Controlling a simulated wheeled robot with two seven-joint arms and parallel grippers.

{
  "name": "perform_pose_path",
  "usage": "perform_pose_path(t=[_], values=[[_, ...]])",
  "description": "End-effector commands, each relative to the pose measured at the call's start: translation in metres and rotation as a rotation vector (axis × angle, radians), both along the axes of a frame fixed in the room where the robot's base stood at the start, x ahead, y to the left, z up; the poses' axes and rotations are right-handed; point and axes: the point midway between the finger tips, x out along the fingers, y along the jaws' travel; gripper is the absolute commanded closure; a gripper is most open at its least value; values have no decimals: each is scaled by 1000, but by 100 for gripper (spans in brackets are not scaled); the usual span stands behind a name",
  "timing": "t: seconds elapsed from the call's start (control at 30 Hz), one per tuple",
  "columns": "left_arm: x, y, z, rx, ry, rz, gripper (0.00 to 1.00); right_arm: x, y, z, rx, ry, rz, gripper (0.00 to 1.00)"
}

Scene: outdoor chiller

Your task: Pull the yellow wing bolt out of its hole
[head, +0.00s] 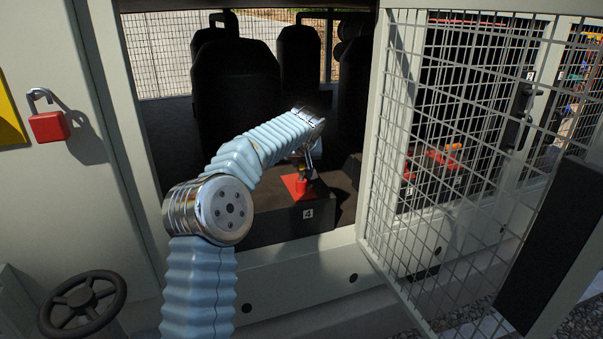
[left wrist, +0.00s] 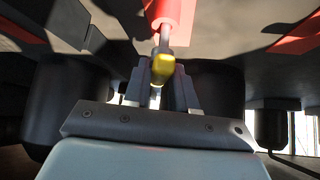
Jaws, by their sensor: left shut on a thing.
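The yellow wing bolt (left wrist: 163,70) shows in the left wrist view, between the fingertips of my left gripper (left wrist: 160,88). A short grey metal shank shows between its yellow head and the red cylindrical holder (left wrist: 172,14). I cannot tell how far the shank sits in the hole. In the head view, my left gripper (head: 304,168) points down over the red plate (head: 295,188) on the dark block marked 4. The bolt is mostly hidden there by the gripper and shadow. My left gripper is shut on the bolt. My right gripper is not in view.
A mesh door (head: 470,130) stands open at the right, with red parts behind it. A pale frame post and sill (head: 310,272) edge the opening. Dark tanks (head: 235,95) stand behind my arm. A red padlock (head: 48,125) and a black handwheel (head: 82,304) are at the left.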

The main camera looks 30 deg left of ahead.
Motion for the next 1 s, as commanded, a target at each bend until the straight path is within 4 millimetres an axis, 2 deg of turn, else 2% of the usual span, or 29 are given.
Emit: perform_pose_path(t=[0.4,1.0], values=[[0,0,22,0,-1,1,100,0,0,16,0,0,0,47],[0,0,40,0,0,0,100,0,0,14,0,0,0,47]])
